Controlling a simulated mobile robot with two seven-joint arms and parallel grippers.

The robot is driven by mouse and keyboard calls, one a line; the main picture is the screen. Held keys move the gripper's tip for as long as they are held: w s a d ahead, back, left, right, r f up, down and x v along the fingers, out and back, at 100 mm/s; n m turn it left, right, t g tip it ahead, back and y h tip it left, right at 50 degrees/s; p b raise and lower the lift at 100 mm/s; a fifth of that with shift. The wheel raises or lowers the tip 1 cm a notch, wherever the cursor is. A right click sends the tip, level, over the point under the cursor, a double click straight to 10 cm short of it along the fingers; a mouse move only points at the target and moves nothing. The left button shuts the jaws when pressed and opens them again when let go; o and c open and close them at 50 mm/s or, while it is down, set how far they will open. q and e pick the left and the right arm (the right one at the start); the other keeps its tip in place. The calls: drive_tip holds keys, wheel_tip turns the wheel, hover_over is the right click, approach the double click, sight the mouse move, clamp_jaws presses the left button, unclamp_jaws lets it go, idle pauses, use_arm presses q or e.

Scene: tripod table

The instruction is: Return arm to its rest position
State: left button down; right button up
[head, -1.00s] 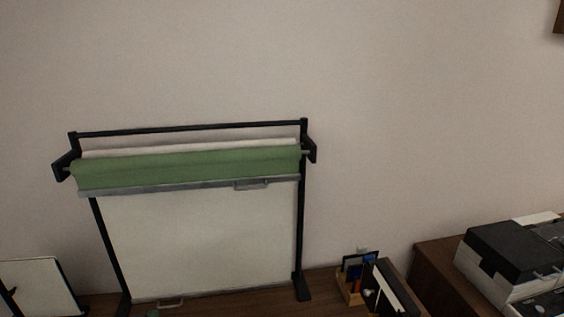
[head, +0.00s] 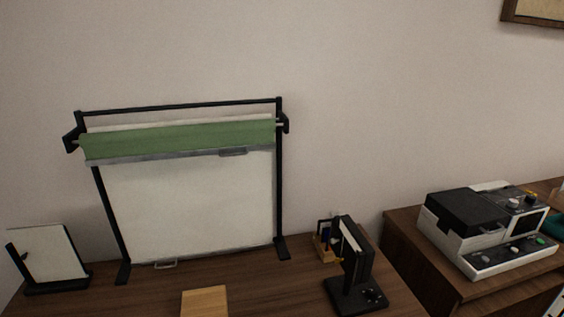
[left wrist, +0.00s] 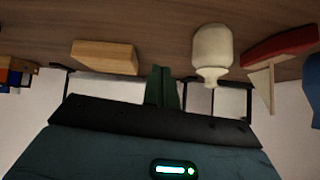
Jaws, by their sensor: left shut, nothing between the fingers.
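My left gripper (left wrist: 163,88) shows in the left wrist view, with its green fingers together and nothing between them. Its dark bar and teal body fill the lower part of that view. The picture there looks upside down, with the wooden table top (left wrist: 150,20) along the upper edge. The fingers appear clear of the objects around them. Neither arm shows in the head view, and my right gripper is in no view.
A black stand with a green roll (head: 180,140) and white panel (head: 190,210) stands at the back. A wooden block (head: 204,301), small easel (head: 50,255), black device (head: 355,270) and white machine (head: 485,230) are around it.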

use_arm(q)
drive_tip(key=s+d+m+g+h, duration=0.1)
drive_tip(key=s+d+m+g, duration=0.15)
drive_tip(key=s, duration=0.95)
drive_tip(key=s+d+m+g+h, duration=0.1)
drive_tip(key=s+d+g, duration=0.3)
drive_tip(key=s, duration=0.7)
drive_tip(key=w+d+f+t+h, duration=0.2)
drive_tip(key=w+f+t, duration=0.3)
drive_tip(key=f, duration=0.6)
drive_tip(key=shift+w+d+t, duration=0.3)
drive_tip(key=shift+w+t, duration=0.05)
drive_tip(key=shift+t, duration=0.7)
drive_tip(key=shift+a, duration=0.1)
